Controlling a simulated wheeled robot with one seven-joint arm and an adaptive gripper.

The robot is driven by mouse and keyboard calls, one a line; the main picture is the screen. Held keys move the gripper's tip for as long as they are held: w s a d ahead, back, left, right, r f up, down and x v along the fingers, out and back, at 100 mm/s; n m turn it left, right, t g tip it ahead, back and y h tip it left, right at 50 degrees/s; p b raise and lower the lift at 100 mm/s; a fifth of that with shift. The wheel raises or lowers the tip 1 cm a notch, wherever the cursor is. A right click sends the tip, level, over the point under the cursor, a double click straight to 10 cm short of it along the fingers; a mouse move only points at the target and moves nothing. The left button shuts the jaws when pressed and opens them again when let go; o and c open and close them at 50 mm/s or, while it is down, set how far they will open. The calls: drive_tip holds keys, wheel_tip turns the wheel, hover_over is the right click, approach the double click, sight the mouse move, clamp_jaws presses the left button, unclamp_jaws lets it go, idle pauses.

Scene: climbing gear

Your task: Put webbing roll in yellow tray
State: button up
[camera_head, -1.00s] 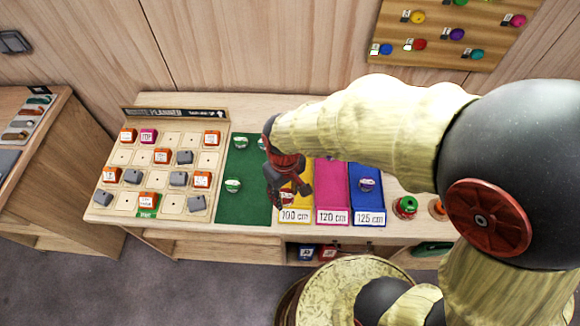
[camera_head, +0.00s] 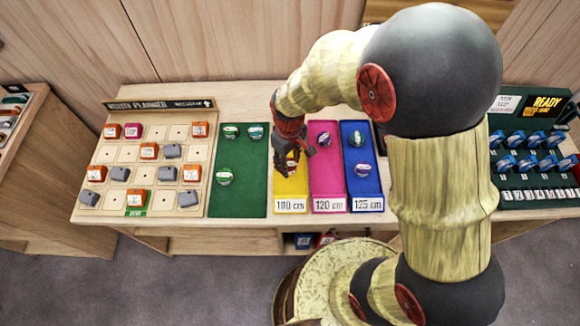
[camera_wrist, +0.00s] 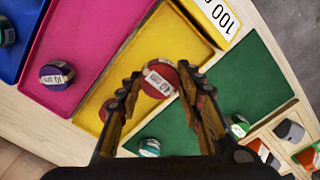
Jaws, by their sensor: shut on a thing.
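The webbing roll (camera_wrist: 158,79), red with a white centimetre label, is held between the fingertips of my gripper (camera_wrist: 158,82) in the wrist view. The yellow tray (camera_wrist: 165,42) lies beneath it; the height of the roll above the tray floor is hard to judge. In the head view my gripper (camera_head: 293,163) points down over the yellow tray (camera_head: 291,187), whose front carries a 100 cm label. My fingers and wrist hide the tray's back part there. A red patch beside the left finger in the wrist view is too covered to identify.
The pink tray (camera_head: 326,185) with a roll (camera_head: 323,138) and the blue tray (camera_head: 369,184) with two rolls stand to the right. A green mat (camera_head: 240,197) with several rolls lies left, beside the route planner board (camera_head: 150,170). A dark rack (camera_head: 530,165) stands far right.

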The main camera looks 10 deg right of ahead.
sight(290, 166)
drive_tip(key=shift+w+d+f, duration=0.2)
drive_tip(key=shift+w+f, duration=0.1)
drive_tip(key=shift+f, duration=0.05)
drive_tip(key=shift+w+d+f+b, duration=0.15)
drive_tip(key=shift+f+b, duration=0.5)
drive_tip(key=shift+f, duration=1.15)
drive_tip(key=shift+f, duration=0.15)
drive_tip(key=o, duration=1.1)
